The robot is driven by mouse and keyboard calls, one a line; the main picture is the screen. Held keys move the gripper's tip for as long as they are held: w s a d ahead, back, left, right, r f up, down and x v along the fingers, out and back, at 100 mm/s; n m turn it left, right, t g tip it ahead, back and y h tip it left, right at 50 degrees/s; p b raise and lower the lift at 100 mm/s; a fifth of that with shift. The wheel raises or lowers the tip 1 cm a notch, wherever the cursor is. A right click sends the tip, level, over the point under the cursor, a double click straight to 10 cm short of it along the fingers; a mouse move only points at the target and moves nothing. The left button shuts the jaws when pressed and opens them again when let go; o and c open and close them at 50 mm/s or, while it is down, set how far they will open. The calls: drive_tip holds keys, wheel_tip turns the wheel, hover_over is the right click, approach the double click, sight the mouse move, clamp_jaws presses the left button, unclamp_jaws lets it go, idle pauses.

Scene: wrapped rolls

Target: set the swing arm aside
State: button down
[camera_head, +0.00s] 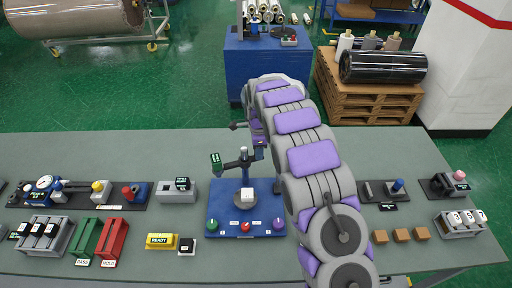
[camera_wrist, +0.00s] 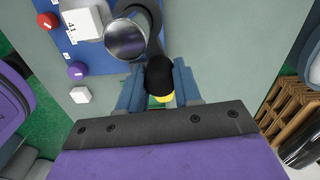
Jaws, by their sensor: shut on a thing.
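The swing arm (camera_head: 236,163) is a dark bar on a post above a blue base plate (camera_head: 222,222), with a green block (camera_head: 216,162) at its left end. In the wrist view, the dark bar (camera_wrist: 154,22) curves beside a round metal post top (camera_wrist: 125,40) and ends in a black knob (camera_wrist: 160,78) with yellow below it. My gripper (camera_wrist: 160,72) is shut on this knob, one blue finger on each side. In the head view, my gripper (camera_head: 260,148) is at the bar's right end, partly hidden by my arm.
The base plate carries green, red and purple knobs and a white block (camera_head: 247,195). Small brown blocks (camera_head: 402,235) lie right. The bench behind the base is mostly clear.

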drive_tip(key=shift+s+d+r+m, duration=0.15)
drive_tip(key=shift+s+m, duration=0.25)
drive_tip(key=shift+m, duration=0.7)
drive_tip(key=c, duration=0.8)
unclamp_jaws()
drive_tip(key=shift+s, duration=0.15)
wheel_tip(320, 180, up, 17)
drive_tip(key=shift+p, duration=0.4)
